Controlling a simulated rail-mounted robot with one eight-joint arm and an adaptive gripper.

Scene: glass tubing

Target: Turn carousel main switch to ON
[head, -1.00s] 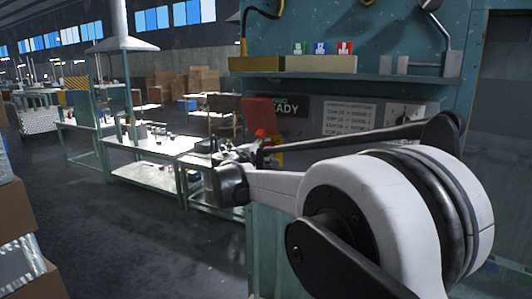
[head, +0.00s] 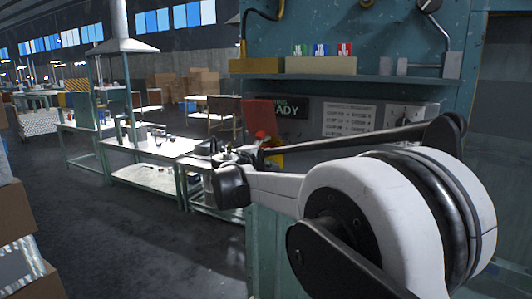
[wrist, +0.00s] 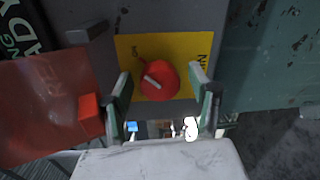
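The main switch is a round red knob (wrist: 165,82) with a pale pointer bar, on a yellow plate (wrist: 184,46) in the wrist view. The bar lies slantwise. Dark lettering shows on the plate, partly hidden and hard to read. My gripper (wrist: 161,77) is open, with one finger on each side of the knob. Gaps show between the fingers and the knob, so I see no grip on it. In the head view my gripper (head: 232,158) is at the cabinet's left side, and the knob is largely hidden there.
A red panel (wrist: 40,105) with a red block (wrist: 91,115) is close to my left finger; the red panel also shows in the head view (head: 258,113). A shelf (head: 350,79) with small boxes runs above. Workbenches (head: 150,146) stand at left.

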